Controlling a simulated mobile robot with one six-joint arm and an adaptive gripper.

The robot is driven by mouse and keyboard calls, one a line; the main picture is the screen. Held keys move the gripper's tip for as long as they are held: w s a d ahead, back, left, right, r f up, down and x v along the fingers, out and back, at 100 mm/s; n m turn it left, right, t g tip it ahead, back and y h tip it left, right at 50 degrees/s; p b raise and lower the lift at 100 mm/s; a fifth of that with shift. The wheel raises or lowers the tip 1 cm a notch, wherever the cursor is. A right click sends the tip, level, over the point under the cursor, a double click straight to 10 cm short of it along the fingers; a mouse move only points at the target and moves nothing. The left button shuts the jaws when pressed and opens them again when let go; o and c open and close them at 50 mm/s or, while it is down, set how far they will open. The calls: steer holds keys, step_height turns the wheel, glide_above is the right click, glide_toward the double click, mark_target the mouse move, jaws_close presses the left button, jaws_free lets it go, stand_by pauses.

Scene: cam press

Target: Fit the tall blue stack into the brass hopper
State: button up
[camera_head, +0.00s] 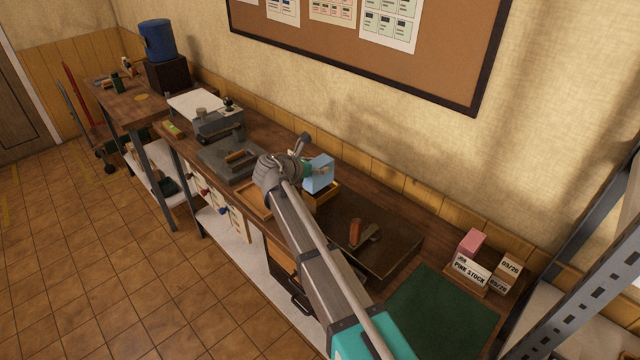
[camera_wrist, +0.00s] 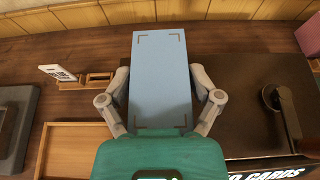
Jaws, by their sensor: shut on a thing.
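The tall blue stack (camera_head: 319,174) is a light blue block with dark corner marks on its face. In the wrist view the blue stack (camera_wrist: 160,70) lies between the two grey fingers of my gripper (camera_wrist: 160,98). The fingers press on its left and right sides. My arm and the stack hide part of what is below. I cannot clearly pick out the brass hopper in either view.
A dark brown board (camera_head: 395,240) with a handled tool (camera_head: 365,235) lies to the right. A wooden tray (camera_wrist: 78,150) is at left. A grey press (camera_head: 217,124) stands further left. Pink stock (camera_head: 472,242) and a green mat (camera_head: 440,310) are at right.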

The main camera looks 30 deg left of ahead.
mark_target(321, 176)
steer(key=shift+w+a+f+b, duration=0.2)
steer(key=shift+w+f+b, duration=0.75)
steer(key=shift+w+f, duration=0.3)
steer(key=shift+s, duration=0.15)
steer(key=shift+f, duration=0.1)
steer(key=shift+w+a+f+b, duration=0.1)
steer(key=shift+w+f+b, duration=0.4)
steer(key=shift+f+b, duration=0.2)
steer(key=shift+s+f+b, duration=0.1)
steer(key=shift+f+b, duration=1.2)
steer(key=shift+b, duration=0.05)
steer(key=shift+f, duration=0.15)
steer(key=o, duration=1.1)
steer(key=shift+o, duration=0.2)
steer(key=shift+r, duration=0.2)
